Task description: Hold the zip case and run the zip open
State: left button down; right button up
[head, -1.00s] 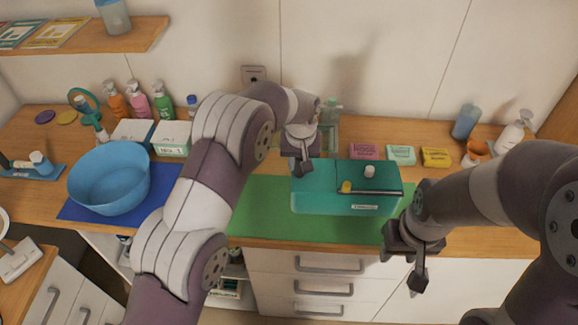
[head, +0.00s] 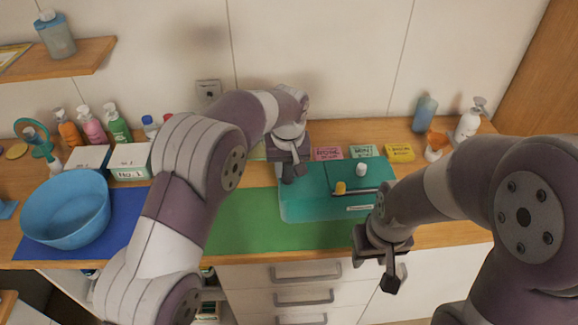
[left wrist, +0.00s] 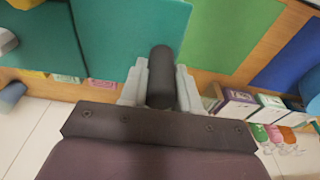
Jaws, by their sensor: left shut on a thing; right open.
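The teal zip case (head: 310,205) lies flat on the green mat (head: 240,220). A yellow piece (head: 341,188) sits at the left end of a dark bar on its top, with a white knob (head: 361,170) just behind. My left gripper (head: 290,172) is at the case's back left corner. In the left wrist view its fingers (left wrist: 160,85) are shut around a dark rounded piece (left wrist: 160,70) at the edge of the teal case (left wrist: 120,35). My right gripper (head: 388,265) is open and empty, in front of the case's right end.
Pink, green and yellow small boxes (head: 362,151) stand behind the case. A blue bowl (head: 66,210) on a blue mat, white boxes (head: 130,161) and several bottles are at left. A white pump bottle (head: 468,122) stands at back right. Drawers lie below the counter's front edge.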

pick_arm(q)
jog(key=w+a+f+b, duration=0.4)
jog(key=w+a+f, duration=0.1)
jog(key=a+f, duration=0.5)
pick_arm(e)
notch_tip(320, 180, down, 4)
jog(key=shift+f, duration=0.1)
pick_arm(q)
jog(key=shift+s+f, duration=0.1)
jog(key=shift+f, duration=0.2)
pick_arm(e)
jog(key=shift+o, duration=0.4)
jog(key=shift+f, duration=0.1)
